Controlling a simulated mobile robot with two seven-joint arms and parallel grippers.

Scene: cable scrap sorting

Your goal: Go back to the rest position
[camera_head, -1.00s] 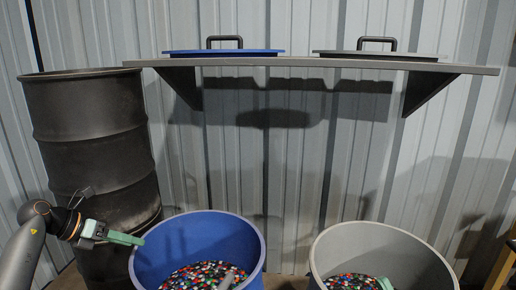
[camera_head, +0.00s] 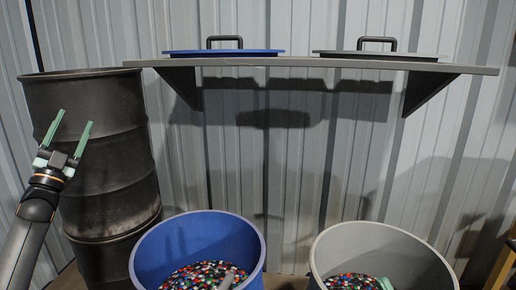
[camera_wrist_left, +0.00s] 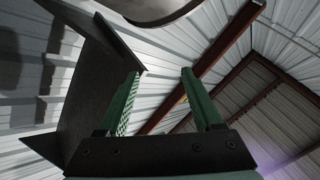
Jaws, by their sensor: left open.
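My left gripper (camera_head: 69,131) is open and empty, its two green fingers pointing up in front of the dark drum at the left of the head view. In the left wrist view its green fingers (camera_wrist_left: 158,100) stand wide apart with nothing between them. A blue bin (camera_head: 251,238) with multicoloured scrap pieces stands at the bottom centre, to the right of the gripper. A grey bin (camera_head: 436,262) with similar pieces stands farther right.
The dark metal drum (camera_head: 112,190) stands behind my left arm. A wall shelf (camera_head: 300,63) carries a blue lid (camera_head: 225,53) and a grey lid (camera_head: 380,55), each with a black handle. A wooden piece (camera_head: 503,265) shows at the lower right. The space above the bins is clear.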

